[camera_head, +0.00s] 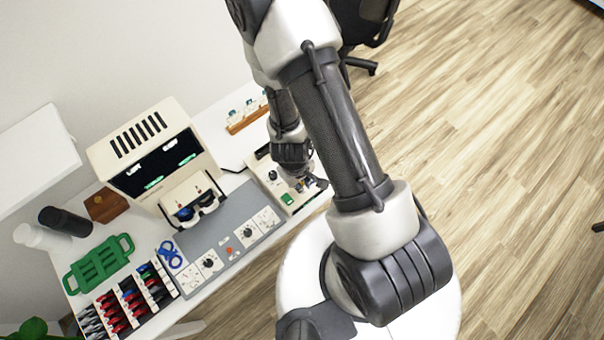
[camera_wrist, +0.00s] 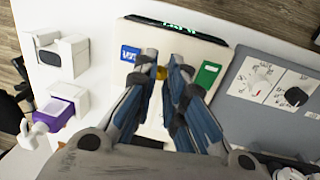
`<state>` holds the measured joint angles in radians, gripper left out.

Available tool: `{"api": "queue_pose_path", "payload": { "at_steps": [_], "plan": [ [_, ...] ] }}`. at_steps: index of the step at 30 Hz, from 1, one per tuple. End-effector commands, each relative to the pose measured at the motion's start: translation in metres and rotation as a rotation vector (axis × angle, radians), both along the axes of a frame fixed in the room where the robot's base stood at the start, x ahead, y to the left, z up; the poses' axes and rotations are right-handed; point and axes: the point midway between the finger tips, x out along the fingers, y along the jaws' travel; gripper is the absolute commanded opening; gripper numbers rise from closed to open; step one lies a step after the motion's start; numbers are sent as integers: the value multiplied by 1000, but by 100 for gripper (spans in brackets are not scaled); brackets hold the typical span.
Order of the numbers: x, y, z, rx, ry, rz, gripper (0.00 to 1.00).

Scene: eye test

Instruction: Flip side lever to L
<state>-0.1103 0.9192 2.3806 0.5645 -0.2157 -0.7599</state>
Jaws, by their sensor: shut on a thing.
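My gripper (camera_head: 308,184) is over the cream control box (camera_head: 259,167) at the right end of the desk in the head view. In the wrist view my gripper's fingers (camera_wrist: 162,74) are closed around a small yellow lever (camera_wrist: 161,73) on the cream box. Only a little of the lever shows between the fingertips. A blue label (camera_wrist: 130,54) is left of the fingers and a green plate (camera_wrist: 207,75) is right of them. No L mark can be read, and I cannot tell which way the lever points.
A grey panel (camera_wrist: 243,87) with dials lies beside the box. The eye test machine (camera_head: 152,135) stands behind that panel. A purple bottle (camera_wrist: 62,113) and a white holder (camera_wrist: 67,52) stand left in the wrist view. A green rack (camera_head: 98,262) is at the far left.

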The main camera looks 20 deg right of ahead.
Motion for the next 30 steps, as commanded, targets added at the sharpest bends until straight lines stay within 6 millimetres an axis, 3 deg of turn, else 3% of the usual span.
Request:
{"api": "queue_pose_path", "payload": {
  "at_steps": [1, 7, 30],
  "plan": [
    [-4, 2, 8, -22, 3, 4, 0],
    [-4, 7, 7, -118, -31, 5, 0],
    [-10, 31, -9, -610, -199, 3, 0]
  ]
}}
